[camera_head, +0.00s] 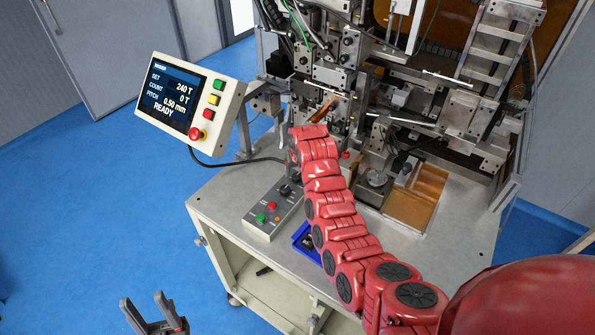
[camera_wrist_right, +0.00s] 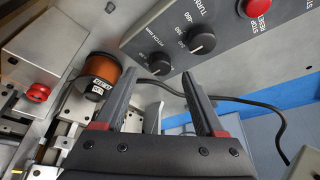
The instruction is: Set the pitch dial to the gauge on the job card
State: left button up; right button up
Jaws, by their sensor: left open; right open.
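The pitch dial (camera_wrist_right: 160,62) is a black knob with a pointer on the grey control box (camera_wrist_right: 222,45), beside the turns dial (camera_wrist_right: 202,40). In the head view the control box (camera_head: 262,222) sits on the bench, partly covered by my right arm. My right gripper (camera_wrist_right: 154,72) is open, its fingers pointing toward the pitch dial with nothing held; contact cannot be told. The screen (camera_head: 172,97) reads set 240 T, count 0 T, pitch 0.50 mm, READY. My left gripper (camera_head: 144,299) is open and empty, low in front of the bench. I cannot make out a readable job card.
A copper wire spool (camera_wrist_right: 103,72) stands left of the fingers, near a red-knobbed block (camera_wrist_right: 38,93). A black cable (camera_wrist_right: 270,112) curves nearby. A blue tray (camera_head: 304,243) lies beneath my right arm. The winder (camera_head: 400,90) fills the back.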

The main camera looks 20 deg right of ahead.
aim_at(297, 176)
jog(key=shift+w+x, duration=0.2)
jog(key=shift+x, duration=0.8)
jog(key=shift+p+x, duration=0.55)
jog(key=shift+x, duration=0.3)
jog(key=shift+s, duration=0.1)
grip_shut()
